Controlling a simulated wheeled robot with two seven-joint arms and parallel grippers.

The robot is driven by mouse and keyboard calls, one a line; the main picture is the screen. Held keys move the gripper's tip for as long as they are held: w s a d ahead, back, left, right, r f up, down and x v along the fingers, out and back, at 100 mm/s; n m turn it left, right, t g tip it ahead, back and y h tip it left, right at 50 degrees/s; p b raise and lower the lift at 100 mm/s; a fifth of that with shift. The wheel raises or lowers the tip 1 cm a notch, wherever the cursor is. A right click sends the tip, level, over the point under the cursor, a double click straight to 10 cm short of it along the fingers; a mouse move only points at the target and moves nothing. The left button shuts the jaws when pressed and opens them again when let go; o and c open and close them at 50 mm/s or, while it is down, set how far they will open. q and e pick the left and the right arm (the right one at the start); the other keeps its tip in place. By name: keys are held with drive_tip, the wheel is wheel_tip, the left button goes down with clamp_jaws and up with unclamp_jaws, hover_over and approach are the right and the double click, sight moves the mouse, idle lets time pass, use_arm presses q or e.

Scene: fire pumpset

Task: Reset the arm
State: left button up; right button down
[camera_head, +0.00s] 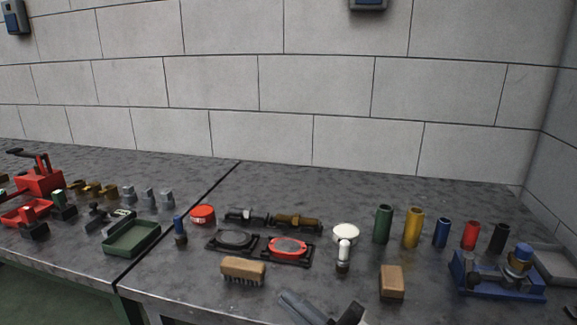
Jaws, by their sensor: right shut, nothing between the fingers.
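My right gripper (340,314) shows at the bottom edge, right of the middle, cut off by the frame. It is shut and empty, in front of the wooden brush and the brown block. My left gripper is not in view.
A grey workbench (400,188) runs along a block wall. Near my gripper are a wooden brush (243,269), a brown block (392,282), a white-topped cylinder (343,256) and a black holder with a red disc (289,248). Coloured cylinders, a blue fixture (500,283) and a grey tray (556,262) stand right.

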drive_tip(key=s+d+f+m+t+h, duration=0.1)
drive_tip(key=d+f+m+t+h, duration=0.2)
drive_tip(key=d+f+m+h, duration=0.6)
drive_tip(key=s+d+f+m+g+h, duration=0.4)
drive_tip(key=s+f+m, duration=0.6)
drive_tip(key=f, duration=0.4)
drive_tip(key=shift+s+f+m+g+h, duration=0.35)
drive_tip(key=shift+s+g+h, duration=0.3)
drive_tip(key=shift+g, duration=0.25)
